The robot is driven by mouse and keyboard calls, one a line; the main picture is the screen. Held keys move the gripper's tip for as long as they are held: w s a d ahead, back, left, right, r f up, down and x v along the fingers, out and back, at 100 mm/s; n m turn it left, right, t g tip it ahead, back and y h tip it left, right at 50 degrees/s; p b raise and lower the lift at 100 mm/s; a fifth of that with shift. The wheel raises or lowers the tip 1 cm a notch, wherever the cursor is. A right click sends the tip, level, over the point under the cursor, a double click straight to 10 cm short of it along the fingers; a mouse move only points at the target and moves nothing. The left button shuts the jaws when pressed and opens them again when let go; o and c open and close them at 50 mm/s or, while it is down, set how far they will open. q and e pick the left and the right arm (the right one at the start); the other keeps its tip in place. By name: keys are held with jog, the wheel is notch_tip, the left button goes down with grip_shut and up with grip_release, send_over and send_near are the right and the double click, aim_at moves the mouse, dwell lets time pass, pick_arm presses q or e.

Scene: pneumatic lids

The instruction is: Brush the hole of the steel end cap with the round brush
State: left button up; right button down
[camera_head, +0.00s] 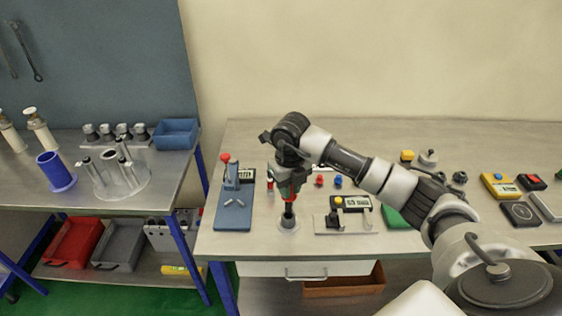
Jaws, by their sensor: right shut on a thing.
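My right gripper (288,190) points straight down over the front of the right-hand bench and is shut on the round brush (289,209). The brush is a dark, narrow upright shape below the jaws; its upper part is hidden in the gripper. The steel end cap (289,227) is a small round grey piece on the bench, directly under the brush. The lower end of the brush meets the middle of the cap in this view; I cannot tell how deep it is in the hole. My left gripper is not in view.
A blue press-like fixture (234,212) stands just left of the cap. A grey stand (334,222) and a yellow-and-black meter (351,203) are close on the right. Small red and blue knobs (337,181) lie behind. A left bench holds a blue cup (55,172).

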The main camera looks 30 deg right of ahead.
jog(key=shift+w+d+r+m, duration=0.3)
jog(key=shift+w+r+m, duration=0.3)
jog(key=shift+m, duration=0.2)
jog(key=shift+w+d+r+m, duration=0.25)
jog(key=shift+r+m, duration=0.05)
jog(key=shift+m, duration=0.3)
jog(key=shift+s+f+b, duration=0.15)
jog(key=shift+f+b, duration=0.2)
jog(key=shift+f, duration=0.2)
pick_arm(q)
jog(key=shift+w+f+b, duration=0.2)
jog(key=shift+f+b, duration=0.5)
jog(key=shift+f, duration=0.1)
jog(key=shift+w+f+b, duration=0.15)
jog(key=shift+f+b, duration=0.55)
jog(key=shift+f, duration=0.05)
pick_arm(e)
jog(key=shift+f, duration=2.1)
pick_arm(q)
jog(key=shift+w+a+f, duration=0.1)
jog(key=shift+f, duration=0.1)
pick_arm(e)
jog(key=shift+f, duration=0.1)
pick_arm(q)
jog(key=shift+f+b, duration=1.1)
jog(key=shift+b, duration=0.2)
pick_arm(e)
jog(key=shift+f, duration=1.45)
